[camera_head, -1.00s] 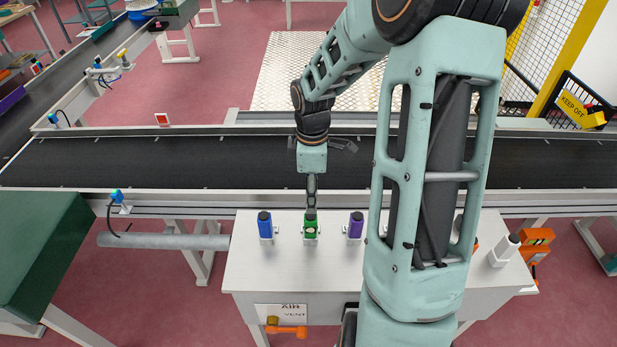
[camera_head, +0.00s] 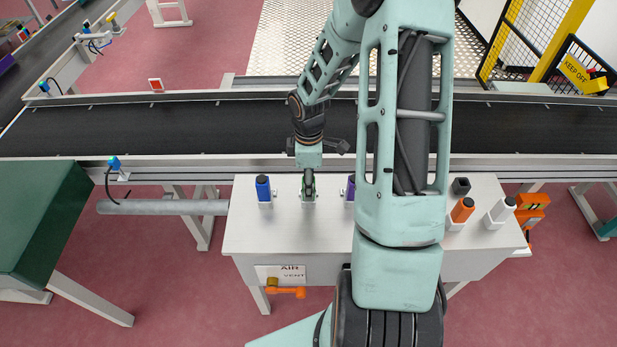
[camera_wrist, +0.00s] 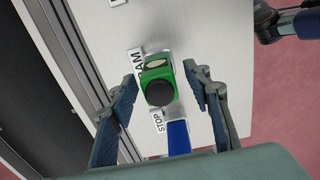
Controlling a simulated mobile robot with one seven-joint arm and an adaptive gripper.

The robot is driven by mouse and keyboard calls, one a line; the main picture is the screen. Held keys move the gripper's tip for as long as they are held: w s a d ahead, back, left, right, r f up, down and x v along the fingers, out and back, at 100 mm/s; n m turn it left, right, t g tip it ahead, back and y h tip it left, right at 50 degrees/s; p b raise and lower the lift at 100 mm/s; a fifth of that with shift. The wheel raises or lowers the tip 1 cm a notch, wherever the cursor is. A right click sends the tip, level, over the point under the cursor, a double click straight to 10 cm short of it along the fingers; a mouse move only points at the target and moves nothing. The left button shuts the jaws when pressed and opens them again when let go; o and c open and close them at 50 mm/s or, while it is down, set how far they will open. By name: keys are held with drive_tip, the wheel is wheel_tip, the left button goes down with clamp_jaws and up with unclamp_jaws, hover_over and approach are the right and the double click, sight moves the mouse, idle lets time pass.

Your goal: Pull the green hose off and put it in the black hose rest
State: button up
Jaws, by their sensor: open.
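The green hose end (camera_wrist: 156,76), with a round black top, sits upright in its fitting on the white table. In the wrist view it stands between the two fingers of my gripper (camera_wrist: 163,80), with gaps on both sides. In the head view my gripper (camera_head: 308,190) points down over it and hides most of it. My gripper is open and holds nothing. A small black block (camera_head: 460,186) stands at the right of the table behind an orange piece; I cannot tell for sure that it is the black hose rest.
A blue piece (camera_head: 263,188) stands left of the green one and a purple piece (camera_head: 350,188) right of it, partly behind my arm. An orange piece (camera_head: 463,210) and a white piece (camera_head: 501,210) stand further right. A conveyor (camera_head: 200,128) runs behind the table (camera_head: 290,235).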

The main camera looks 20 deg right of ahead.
clamp_jaws()
idle(0.6)
drive_tip(key=shift+r+p, duration=0.55)
drive_tip(key=shift+r, duration=0.1)
idle(0.4)
drive_tip(key=c, duration=0.8)
unclamp_jaws()
clamp_jaws()
drive_tip(key=shift+r, duration=0.1)
